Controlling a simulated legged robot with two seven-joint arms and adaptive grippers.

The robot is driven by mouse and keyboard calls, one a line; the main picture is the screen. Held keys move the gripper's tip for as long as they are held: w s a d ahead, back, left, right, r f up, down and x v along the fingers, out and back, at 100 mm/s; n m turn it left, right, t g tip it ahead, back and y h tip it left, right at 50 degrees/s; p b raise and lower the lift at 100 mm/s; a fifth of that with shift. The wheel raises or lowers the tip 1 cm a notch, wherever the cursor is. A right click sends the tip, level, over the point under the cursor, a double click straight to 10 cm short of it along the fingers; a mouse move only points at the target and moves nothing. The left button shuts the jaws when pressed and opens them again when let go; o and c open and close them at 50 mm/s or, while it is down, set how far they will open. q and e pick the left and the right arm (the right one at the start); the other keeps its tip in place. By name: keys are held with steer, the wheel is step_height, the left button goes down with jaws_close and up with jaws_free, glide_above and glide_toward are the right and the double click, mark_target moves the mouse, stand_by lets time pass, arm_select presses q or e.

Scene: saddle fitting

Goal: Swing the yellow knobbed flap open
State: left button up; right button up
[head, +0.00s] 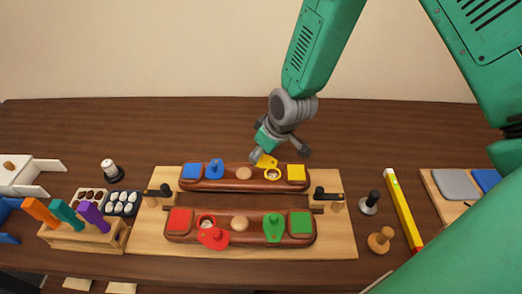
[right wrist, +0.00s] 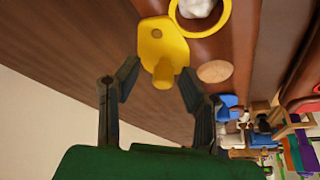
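The yellow knobbed flap (head: 266,161) is on the far dark-red wooden piece (head: 257,184). It is turned aside from its yellow ring (head: 272,175), which is uncovered. The right wrist view shows the flap (right wrist: 160,42), its knob (right wrist: 163,72) and a white thing inside the ring (right wrist: 200,10). My right gripper (head: 279,156) is above the far edge of that piece. In the right wrist view its fingers (right wrist: 157,84) are spread, with the knob showing between their tips and a gap on either side. My left gripper is not in view.
A blue knobbed flap (head: 214,169) shares the far piece. The near piece has a red flap (head: 214,238) turned off its ring and a green flap (head: 274,230). Black-knobbed posts (head: 328,196) flank them on the board (head: 340,240). The table behind is clear.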

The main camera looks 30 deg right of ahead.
steer(key=v, duration=1.2)
steer(key=shift+f, duration=0.1)
